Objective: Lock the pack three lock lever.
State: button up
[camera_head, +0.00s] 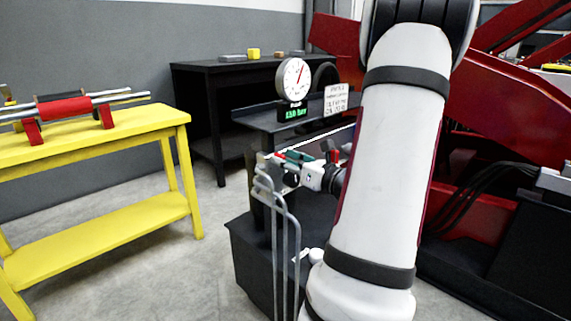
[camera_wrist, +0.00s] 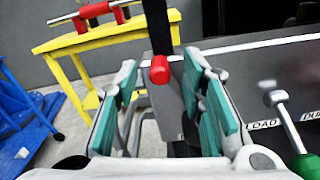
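My gripper (camera_wrist: 163,108) is open in the wrist view, its teal finger pads wide apart. A red knob (camera_wrist: 160,70) on a dark upright bar (camera_wrist: 157,25) shows between the fingers; neither pad visibly touches it. A lever with a silver ball end (camera_wrist: 268,86) and a green grip (camera_wrist: 291,128) stands to the right of the fingers. No label shows which lever is pack three's lock lever. In the head view my gripper (camera_head: 285,168) is over the dark console beside grey bent rails (camera_head: 275,210); my arm hides much behind it.
A gauge (camera_head: 294,79) stands above a green display (camera_head: 295,113), beside a white sign (camera_head: 336,98). A yellow bench (camera_head: 110,137) stands left, with clear floor between. Red machine beams (camera_head: 490,100) fill the right.

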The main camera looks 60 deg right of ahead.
jog(key=shift+w, duration=0.15)
jog(key=shift+c, duration=0.2)
grip_shut()
